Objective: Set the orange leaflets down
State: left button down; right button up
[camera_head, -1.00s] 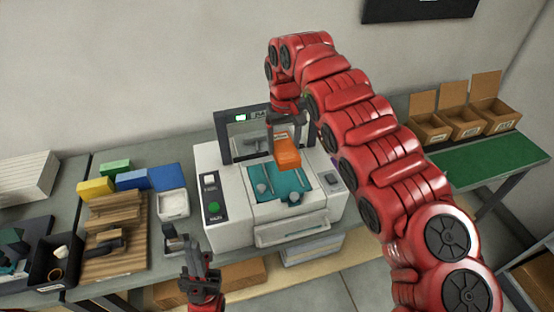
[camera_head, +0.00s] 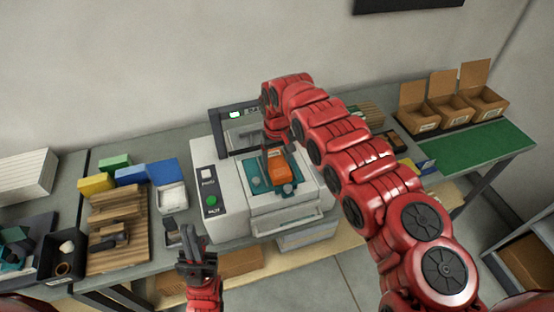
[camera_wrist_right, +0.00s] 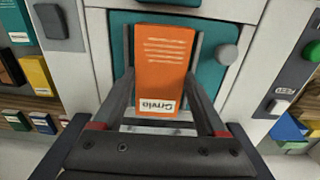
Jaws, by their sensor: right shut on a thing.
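The orange leaflets (camera_head: 278,168) are a small stack over the teal bed (camera_head: 258,184) of the white machine. In the right wrist view the stack (camera_wrist_right: 162,62) has white printed lines and a white label, and sits between the two fingers. My right gripper (camera_head: 270,152) is shut on it. I cannot tell whether the stack touches the bed. The teal bed also shows in the right wrist view (camera_wrist_right: 214,84), with a grey knob beside the stack. My left gripper (camera_head: 197,240) is empty in front of the machine, its fingers pointing up; its opening is unclear.
The white machine (camera_head: 217,222) has a dark upright frame behind the bed. Blue (camera_head: 149,172), yellow (camera_head: 96,183) and green (camera_head: 115,163) blocks and a wooden board (camera_head: 115,250) lie to the left. Open cardboard boxes (camera_head: 449,112) and a green mat (camera_head: 480,150) are at right.

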aim_at(277, 163)
jog(key=o, duration=1.4)
jog(key=shift+f, duration=0.15)
jog(key=shift+r, duration=0.4)
notch_tip(277, 163, up, 12)
jog(key=b, duration=0.4)
jog(key=shift+f, duration=0.25)
